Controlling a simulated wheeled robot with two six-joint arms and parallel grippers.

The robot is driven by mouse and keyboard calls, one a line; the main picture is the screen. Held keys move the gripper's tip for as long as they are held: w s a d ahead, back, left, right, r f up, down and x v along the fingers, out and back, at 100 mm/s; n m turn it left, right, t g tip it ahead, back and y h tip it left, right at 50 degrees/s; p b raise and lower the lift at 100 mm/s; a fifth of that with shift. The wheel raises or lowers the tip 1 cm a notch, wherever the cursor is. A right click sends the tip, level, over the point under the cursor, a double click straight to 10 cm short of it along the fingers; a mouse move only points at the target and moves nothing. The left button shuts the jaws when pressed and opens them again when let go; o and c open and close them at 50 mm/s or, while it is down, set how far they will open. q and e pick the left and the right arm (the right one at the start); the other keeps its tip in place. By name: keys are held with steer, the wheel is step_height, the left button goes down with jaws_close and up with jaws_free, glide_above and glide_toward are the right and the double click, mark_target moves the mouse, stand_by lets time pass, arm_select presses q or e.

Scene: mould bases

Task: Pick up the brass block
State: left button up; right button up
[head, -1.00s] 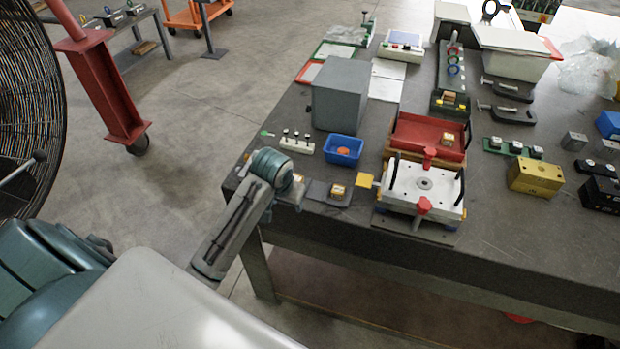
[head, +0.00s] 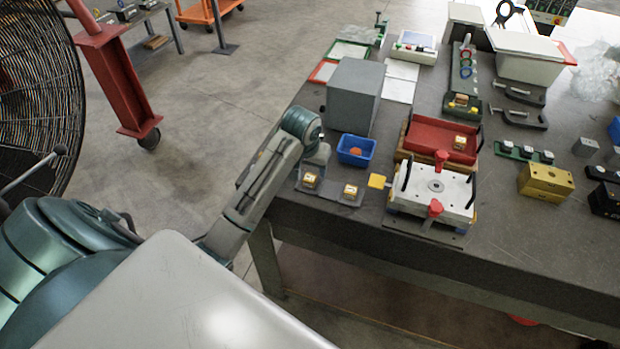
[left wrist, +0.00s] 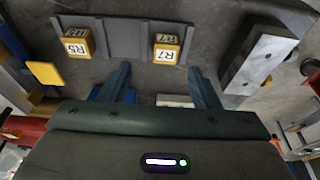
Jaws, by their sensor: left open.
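A brass-coloured block with holes (head: 545,180) sits on the table at the right in the head view, well away from my left gripper. Two small brass-coloured cubes with white labelled tops sit in a grey holder (left wrist: 120,38). The R7 cube (left wrist: 167,46) is just beyond my left fingertips in the left wrist view; the R5 cube (left wrist: 77,43) is to its left. They also show in the head view, R7 (head: 311,180) at left and R5 (head: 350,191) at right. My left gripper (left wrist: 162,78) is open and empty. My right gripper is out of view.
A grey box (head: 353,95) and a blue bin (head: 356,150) stand close to my left arm. A white mould base with red knobs (head: 436,190) and a red tray (head: 438,139) lie to the right. Bare tabletop shows right of the mould base.

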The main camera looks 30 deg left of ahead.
mark_target(310, 177)
arm_select(q)
steer(key=shift+f, duration=0.35)
steer(key=shift+w+a+f, duration=0.1)
steer(key=shift+w+f, duration=0.05)
steer(key=shift+f, duration=0.05)
steer(key=p+x, duration=0.3)
steer(key=x, duration=0.1)
steer(key=shift+a+f, duration=0.1)
steer(key=shift+a, duration=0.2)
steer(key=shift+f, duration=0.35)
steer(key=shift+c, duration=0.5)
jaws_close()
steer(key=shift+r, duration=0.15)
